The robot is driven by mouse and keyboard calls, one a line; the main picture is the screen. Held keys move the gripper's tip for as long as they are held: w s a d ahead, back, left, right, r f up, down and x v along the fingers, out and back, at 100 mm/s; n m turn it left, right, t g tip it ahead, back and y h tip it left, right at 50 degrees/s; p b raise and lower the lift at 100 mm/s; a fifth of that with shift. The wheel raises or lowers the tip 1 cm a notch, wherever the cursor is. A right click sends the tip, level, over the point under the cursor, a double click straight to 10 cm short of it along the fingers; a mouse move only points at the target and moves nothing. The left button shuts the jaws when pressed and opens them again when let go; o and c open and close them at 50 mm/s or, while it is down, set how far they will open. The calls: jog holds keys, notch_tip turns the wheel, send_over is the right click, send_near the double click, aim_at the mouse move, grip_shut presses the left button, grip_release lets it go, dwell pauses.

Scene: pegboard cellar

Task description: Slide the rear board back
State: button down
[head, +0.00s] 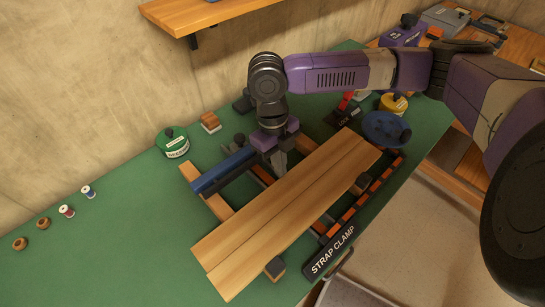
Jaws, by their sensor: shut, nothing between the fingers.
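Two long light-wood boards lie side by side on the clamp frame, with a thin seam between them. The rear board (265,205) is on the side towards the wall and the front board (290,222) is nearer the table edge. They appear to touch along their length. A blue bar (222,173) lies behind them, across a gap. The frame carries a label reading STRAP CLAMP (330,248). My gripper (280,171) points down, shut and empty, close to the rear board's back edge. I cannot tell whether its tip touches the board.
A green tin (173,143), thread spools (67,211) and small wooden knobs (43,223) stand to the left on the green mat (130,245). A blue round knob (386,128) and yellow tin (393,103) stand to the right. A wooden shelf (205,14) overhangs the back.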

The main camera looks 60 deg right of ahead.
aim_at(299, 193)
jog(key=s, duration=0.2)
jog(key=s+a, duration=0.1)
jog(key=s, duration=0.1)
jog(key=s+p, duration=0.1)
jog(key=s, duration=0.1)
jog(key=shift+a+r, duration=0.1)
jog(key=shift+a, duration=0.3)
jog(key=shift+s+a, duration=0.1)
jog(key=shift+s, duration=0.15)
jog(key=shift+f, duration=0.9)
jog(key=shift+f, duration=0.15)
